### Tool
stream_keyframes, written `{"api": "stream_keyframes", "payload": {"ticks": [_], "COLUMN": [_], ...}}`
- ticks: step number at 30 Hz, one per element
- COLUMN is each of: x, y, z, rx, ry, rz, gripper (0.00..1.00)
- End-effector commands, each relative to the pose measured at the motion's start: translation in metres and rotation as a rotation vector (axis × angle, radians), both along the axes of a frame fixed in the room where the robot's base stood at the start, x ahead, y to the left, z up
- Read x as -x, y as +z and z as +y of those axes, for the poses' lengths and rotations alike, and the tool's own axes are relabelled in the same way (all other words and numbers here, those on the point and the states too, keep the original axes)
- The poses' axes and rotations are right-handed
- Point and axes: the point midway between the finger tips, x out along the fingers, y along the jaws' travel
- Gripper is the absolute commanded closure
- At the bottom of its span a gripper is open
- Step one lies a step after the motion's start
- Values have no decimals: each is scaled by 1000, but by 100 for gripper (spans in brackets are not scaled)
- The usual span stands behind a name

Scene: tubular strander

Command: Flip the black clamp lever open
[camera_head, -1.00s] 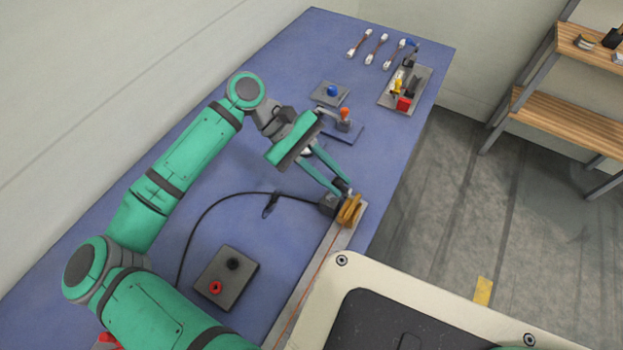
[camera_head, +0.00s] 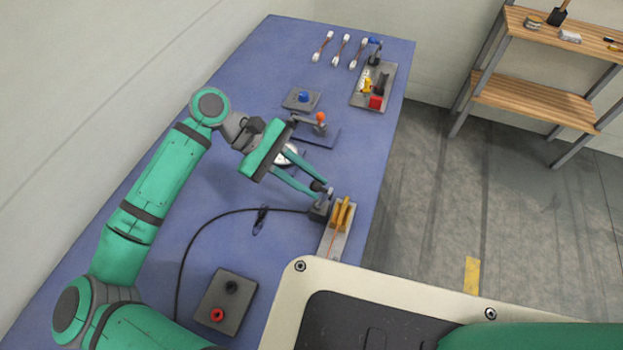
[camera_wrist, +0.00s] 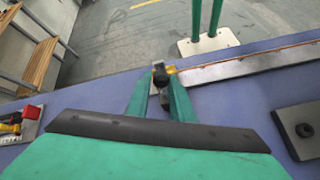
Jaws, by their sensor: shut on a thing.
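The clamp stands at the table's right edge, with yellow jaws (camera_head: 343,212) and a grey block (camera_head: 319,211) beside them, at the end of a metal strip (camera_head: 334,243). My gripper (camera_head: 323,188) reaches down to it from the upper left. In the wrist view the black knob of the clamp lever (camera_wrist: 160,76) lies between my two fingertips, and they are shut on it. The lever's lower part is mostly hidden by my fingers, and its exact angle is hard to tell.
A black cable (camera_head: 205,228) runs to the clamp. A button box (camera_head: 228,301) lies nearer. An orange-knobbed lever (camera_head: 320,118), a blue-button plate (camera_head: 303,97) and a tool tray (camera_head: 375,88) are farther back.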

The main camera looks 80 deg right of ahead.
Motion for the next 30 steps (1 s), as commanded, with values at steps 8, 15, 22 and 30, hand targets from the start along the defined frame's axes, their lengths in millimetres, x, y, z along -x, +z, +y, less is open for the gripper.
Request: {"api": "stream_keyframes", "payload": {"ticks": [8, 15, 22, 30], "x": [2, 4, -18, -59], "y": [-5, -2, 14, 44], "z": [2, 0, -2, -5], "rx": [-11, -7, -6, -8], "ry": [-16, -20, -17, -15], "rz": [-9, -6, -7, -8], "gripper": [63, 63, 63, 63]}}
